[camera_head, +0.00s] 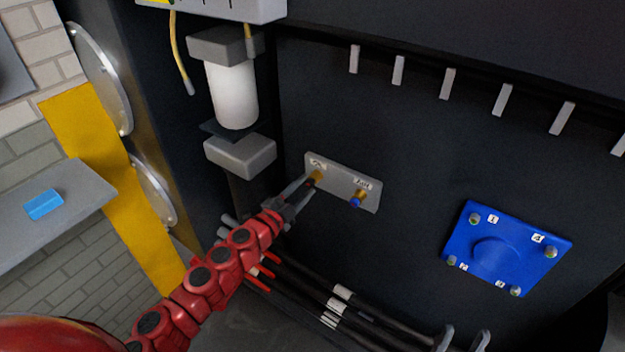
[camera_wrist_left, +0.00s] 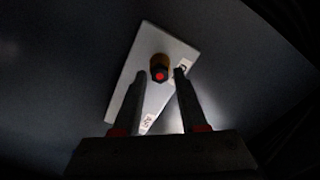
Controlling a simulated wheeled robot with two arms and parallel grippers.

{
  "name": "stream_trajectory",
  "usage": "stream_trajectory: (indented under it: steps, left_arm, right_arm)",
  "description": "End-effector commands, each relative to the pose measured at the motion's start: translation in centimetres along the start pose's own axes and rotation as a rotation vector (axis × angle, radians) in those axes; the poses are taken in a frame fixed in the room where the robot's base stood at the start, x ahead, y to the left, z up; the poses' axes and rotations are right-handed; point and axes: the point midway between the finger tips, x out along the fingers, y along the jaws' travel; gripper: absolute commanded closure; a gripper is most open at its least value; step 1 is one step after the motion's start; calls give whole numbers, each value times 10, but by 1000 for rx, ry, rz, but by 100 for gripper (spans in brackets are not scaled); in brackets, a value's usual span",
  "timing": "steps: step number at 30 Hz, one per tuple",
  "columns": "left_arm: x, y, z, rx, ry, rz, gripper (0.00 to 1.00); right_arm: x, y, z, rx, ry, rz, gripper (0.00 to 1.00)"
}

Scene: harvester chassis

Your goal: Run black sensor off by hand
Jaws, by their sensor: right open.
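A grey plate (camera_head: 343,189) on the dark chassis wall carries two brass fittings with small labels. The left fitting (camera_head: 318,176) has a small dark sensor end facing out. In the left wrist view this sensor shows as a dark ring with a red centre (camera_wrist_left: 160,73) in front of brass. The right fitting has a blue end (camera_head: 355,202). My left gripper (camera_head: 308,186) is open, its fingers reaching to the left fitting. In the left wrist view its fingertips (camera_wrist_left: 160,76) stand apart on both sides of the dark end; contact cannot be told. My right gripper is not in view.
A blue plate with numbered bolts (camera_head: 490,248) is on the wall to the right. A white filter (camera_head: 232,95) stands above left, with hanging yellow cables. Dark hoses (camera_head: 330,300) run below. A grey shelf (camera_head: 70,215) holds a blue block (camera_head: 43,204).

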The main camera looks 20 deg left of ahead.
Motion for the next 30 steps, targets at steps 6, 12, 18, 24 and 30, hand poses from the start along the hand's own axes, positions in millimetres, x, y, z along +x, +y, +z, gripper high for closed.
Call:
stream_trajectory:
  steps: [6,12,18,24,30]
  left_arm:
    - [0,0,0,0,0,0,100]
    - [0,0,0,0,0,0,100]
    - [-1,0,0,0,0,0,100]
    - [-2,-5,-3,-74,-2,0,100]
    - [-2,-8,-6,-357,-3,2,100]
  right_arm:
    - [0,0,0,0,0,0,50]
    - [0,0,0,0,0,0,50]
    - [1,0,0,0,0,0,50]
    - [19,1,-3,0,0,0,50]
    - [62,3,-11,0,0,0,50]
